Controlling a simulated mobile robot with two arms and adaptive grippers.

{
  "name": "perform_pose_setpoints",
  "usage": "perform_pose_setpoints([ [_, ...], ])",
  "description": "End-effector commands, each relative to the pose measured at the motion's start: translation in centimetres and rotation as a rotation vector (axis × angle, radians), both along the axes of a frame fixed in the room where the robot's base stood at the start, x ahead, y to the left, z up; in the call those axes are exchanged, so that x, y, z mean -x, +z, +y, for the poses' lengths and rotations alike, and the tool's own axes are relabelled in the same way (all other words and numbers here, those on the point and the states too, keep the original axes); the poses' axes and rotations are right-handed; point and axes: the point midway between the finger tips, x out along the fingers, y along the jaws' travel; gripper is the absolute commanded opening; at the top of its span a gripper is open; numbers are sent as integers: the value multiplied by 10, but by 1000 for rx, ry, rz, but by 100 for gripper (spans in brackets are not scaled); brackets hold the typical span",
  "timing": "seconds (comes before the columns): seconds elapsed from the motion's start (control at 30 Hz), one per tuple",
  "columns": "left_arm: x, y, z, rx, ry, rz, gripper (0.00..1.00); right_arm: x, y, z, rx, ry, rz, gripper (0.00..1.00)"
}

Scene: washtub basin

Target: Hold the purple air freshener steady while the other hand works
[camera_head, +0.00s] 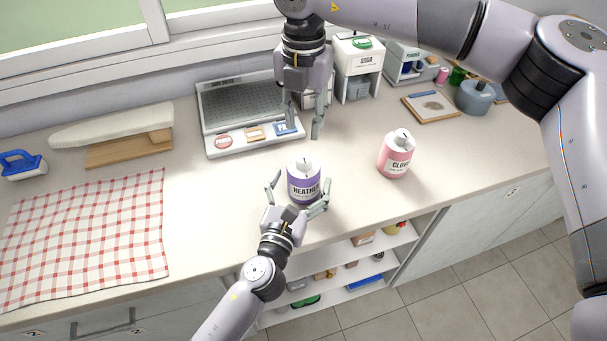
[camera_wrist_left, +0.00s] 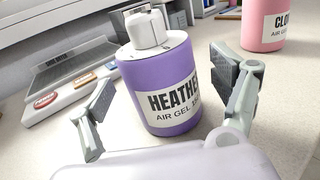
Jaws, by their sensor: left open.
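The purple air freshener (camera_head: 303,183), labelled HEATHER with a white cap, stands upright on the counter. It also shows in the left wrist view (camera_wrist_left: 165,80). My left gripper (camera_head: 298,196) is open, its fingers on either side of the bottle; in the left wrist view (camera_wrist_left: 170,95) gaps show between both fingers and the bottle. My right gripper (camera_head: 304,128) hangs above the counter behind the bottle, in front of the grey tray, with its fingers apart and nothing visible between them.
A pink bottle (camera_head: 396,157) stands to the right. A grey ribbed tray unit (camera_head: 240,100) with buttons lies behind. A checked cloth (camera_head: 85,235), a blue-handled iron (camera_head: 22,165) and a small ironing board (camera_head: 110,128) are at left. Soda box (camera_head: 356,68) stands at the back.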

Motion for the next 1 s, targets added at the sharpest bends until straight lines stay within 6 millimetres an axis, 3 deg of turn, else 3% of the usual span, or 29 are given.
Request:
perform_pose_setpoints([
  [0.2, -19, 0, -6, 0, 1, 0, 85, 0, 0, 0, 0, 0, 0, 33],
  [0.53, -21, 0, -6, 0, 1, 1, 85, 0, 0, 0, 0, 0, 0, 33],
  [1.0, -21, 0, -6, 0, 0, 1, 53, 0, 0, 0, 0, 0, 0, 33],
])
